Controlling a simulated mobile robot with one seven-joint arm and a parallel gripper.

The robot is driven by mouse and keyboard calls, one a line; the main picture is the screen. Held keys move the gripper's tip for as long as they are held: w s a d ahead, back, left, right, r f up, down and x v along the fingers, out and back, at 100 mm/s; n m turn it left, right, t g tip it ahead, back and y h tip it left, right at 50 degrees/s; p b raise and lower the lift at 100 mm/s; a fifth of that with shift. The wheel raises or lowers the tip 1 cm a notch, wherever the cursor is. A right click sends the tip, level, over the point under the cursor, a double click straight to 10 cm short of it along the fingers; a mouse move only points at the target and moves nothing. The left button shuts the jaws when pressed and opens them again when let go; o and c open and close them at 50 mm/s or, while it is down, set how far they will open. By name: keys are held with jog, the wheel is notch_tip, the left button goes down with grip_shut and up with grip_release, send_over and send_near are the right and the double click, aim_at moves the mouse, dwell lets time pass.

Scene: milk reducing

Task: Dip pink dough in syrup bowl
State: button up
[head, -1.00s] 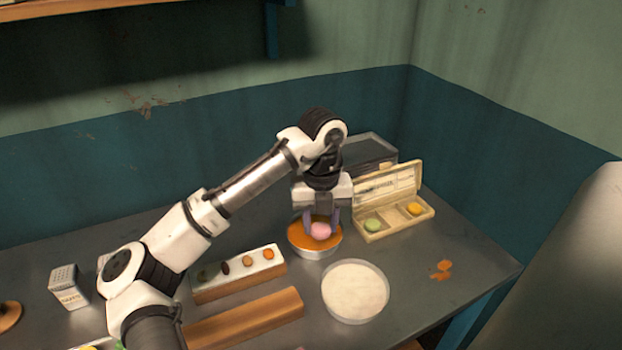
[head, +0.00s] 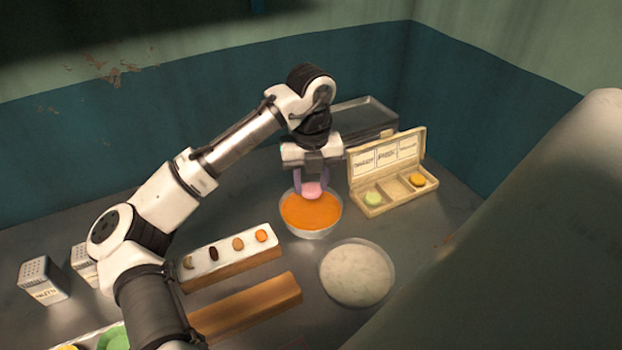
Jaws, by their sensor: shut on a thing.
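The pink dough (head: 312,191) is a small rounded lump between the two purple fingers of my gripper (head: 312,186), which is shut on it. The syrup bowl (head: 311,233) is a round, light-coloured bowl filled with orange syrup (head: 311,212). The gripper points down, with the dough at the back part of the bowl in the picture. The dough overlaps the back rim; I cannot tell whether it touches the syrup.
A bowl of whitish contents (head: 357,272) stands at the front right. An open cream box (head: 391,197) holds a green and a yellow piece. A white-topped block (head: 231,262) carries several small pieces; a wooden block (head: 246,309) lies before it. Graters (head: 45,281) stand left.

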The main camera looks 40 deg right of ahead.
notch_tip(320, 180, down, 3)
jog(key=shift+r+b, duration=0.2)
jog(key=shift+b, duration=0.75)
jog(key=shift+f+b, duration=1.3)
jog(key=shift+f, duration=1.5)
jog(key=shift+f, duration=0.3)
jog(key=shift+r+p, duration=0.2)
jog(key=shift+p, duration=0.3)
jog(key=shift+r+p, duration=3.2)
jog(key=shift+r, duration=0.45)
notch_tip(320, 180, up, 4)
jog(key=p, duration=0.4)
send_over(311, 219)
jog(key=shift+r, duration=0.1)
